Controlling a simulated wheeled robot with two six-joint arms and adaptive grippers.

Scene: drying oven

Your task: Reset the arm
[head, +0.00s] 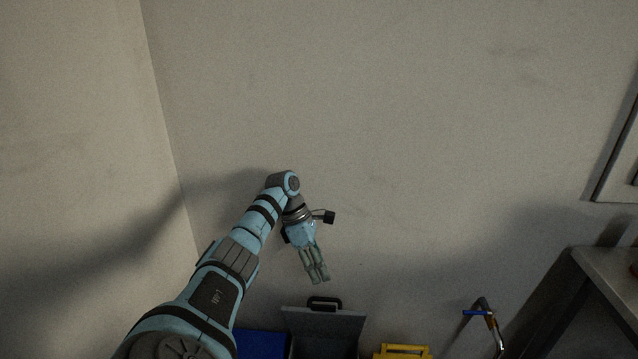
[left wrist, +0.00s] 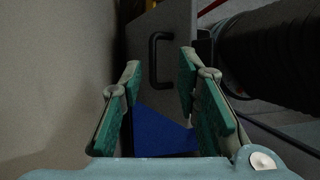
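My left arm reaches in from the lower left in the head view, bent at the elbow. Its gripper (head: 316,277) hangs down in front of the wall, above a grey case. In the left wrist view the gripper (left wrist: 160,95) shows its green-padded fingers spread apart with nothing between them. Beyond the fingers are the grey panel with a dark handle and a blue surface. My right gripper is in neither view.
The grey case (head: 325,325) with its dark handle stands low at the wall, beside a blue box (head: 262,345). A yellow case (head: 402,352) and a blue-handled tool (head: 480,313) are to the right. A table (head: 610,275) stands at the far right.

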